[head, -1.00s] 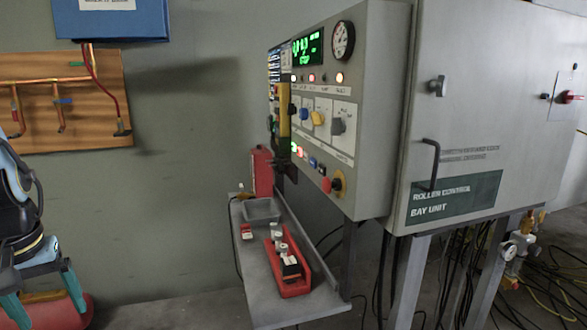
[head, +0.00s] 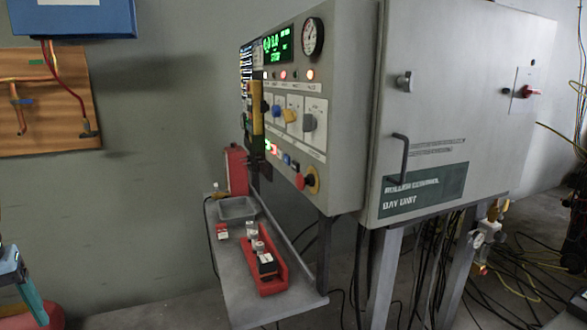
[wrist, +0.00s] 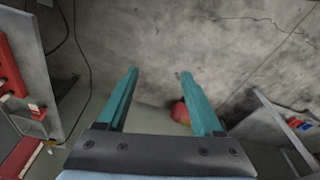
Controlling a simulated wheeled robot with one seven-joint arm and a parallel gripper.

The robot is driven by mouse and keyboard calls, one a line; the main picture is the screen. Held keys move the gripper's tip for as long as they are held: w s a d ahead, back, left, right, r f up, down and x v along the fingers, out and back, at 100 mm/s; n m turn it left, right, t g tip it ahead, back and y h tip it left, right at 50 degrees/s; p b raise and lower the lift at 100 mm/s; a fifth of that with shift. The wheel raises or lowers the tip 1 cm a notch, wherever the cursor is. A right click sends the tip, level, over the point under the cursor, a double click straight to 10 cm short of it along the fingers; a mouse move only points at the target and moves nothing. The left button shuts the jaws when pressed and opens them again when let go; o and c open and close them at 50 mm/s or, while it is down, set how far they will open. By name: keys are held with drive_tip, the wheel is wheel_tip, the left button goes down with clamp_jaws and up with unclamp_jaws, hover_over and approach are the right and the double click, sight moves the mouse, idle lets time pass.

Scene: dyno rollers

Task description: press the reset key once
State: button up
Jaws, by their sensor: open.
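The grey control panel (head: 345,120) shows to the right of centre in the head view. Its lower row holds small keys: lit red and green ones at left (head: 272,147), a blue key (head: 287,159), a dark key beside it, and a red mushroom button (head: 300,181). The key labels are too small to read, so I cannot tell which is the reset key. My gripper (wrist: 160,74) is open and empty, with two teal fingers apart in the wrist view. In the head view it is partly cut off at the lower left, well away from the panel.
A shelf (head: 225,285) below the panel bears a red tray (head: 278,283) with small parts and a grey bin (head: 238,208). A large cabinet (head: 450,80) stands at right, with cables beneath. The floor between my gripper and the shelf looks clear.

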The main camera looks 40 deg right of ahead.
clamp_jaws()
idle(0.3)
idle(1.1)
